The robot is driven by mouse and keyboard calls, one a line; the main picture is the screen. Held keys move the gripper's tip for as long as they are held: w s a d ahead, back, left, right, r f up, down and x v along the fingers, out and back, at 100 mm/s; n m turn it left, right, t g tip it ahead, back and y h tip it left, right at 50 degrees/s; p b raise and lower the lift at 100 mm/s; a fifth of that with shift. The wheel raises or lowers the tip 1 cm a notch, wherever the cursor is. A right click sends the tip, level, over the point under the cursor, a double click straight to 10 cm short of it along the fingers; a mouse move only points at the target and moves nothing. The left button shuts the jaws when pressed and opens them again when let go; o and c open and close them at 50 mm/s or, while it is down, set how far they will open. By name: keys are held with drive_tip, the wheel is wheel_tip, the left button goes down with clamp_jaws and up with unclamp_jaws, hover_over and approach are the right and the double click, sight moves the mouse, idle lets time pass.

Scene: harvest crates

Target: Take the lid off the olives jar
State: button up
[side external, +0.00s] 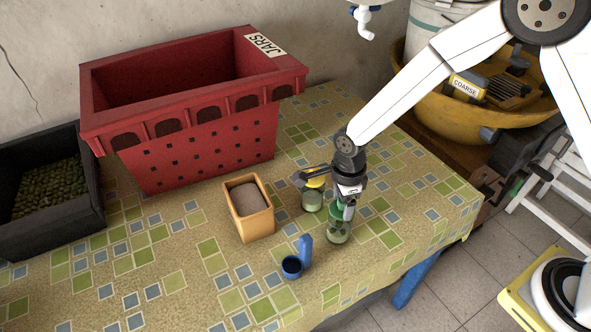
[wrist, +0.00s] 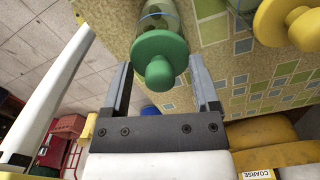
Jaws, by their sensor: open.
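A glass jar (side external: 338,235) with a green knobbed lid stands on the patterned tablecloth. Its green lid (wrist: 160,50) is on the jar, as the wrist view shows. A second glass jar (side external: 311,203) with a yellow lid (side external: 316,182) stands just behind it to the left; this yellow lid also shows in the wrist view (wrist: 275,22). I cannot read a label on either jar, so which holds olives is unclear. My gripper (side external: 346,207) is open over the green-lidded jar. In the wrist view its fingers (wrist: 160,70) lie on either side of the green knob, apart from it.
A red crate marked JARS (side external: 200,150) stands at the back. A dark crate (side external: 40,236) of green produce is at the left. A yellow tub (side external: 440,95) is at the right.

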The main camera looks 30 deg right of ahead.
idle(0.3)
clamp_jaws()
drive_tip(key=shift+r, duration=0.25)
drive_tip(key=shift+r, duration=0.95)
drive_tip(key=s+d+r, duration=0.3)
drive_tip(key=s+r, duration=0.7)
drive_tip(key=s, duration=0.3)
drive_tip(key=shift+s+d+r, duration=0.25)
drive_tip(key=shift+r, duration=0.05)
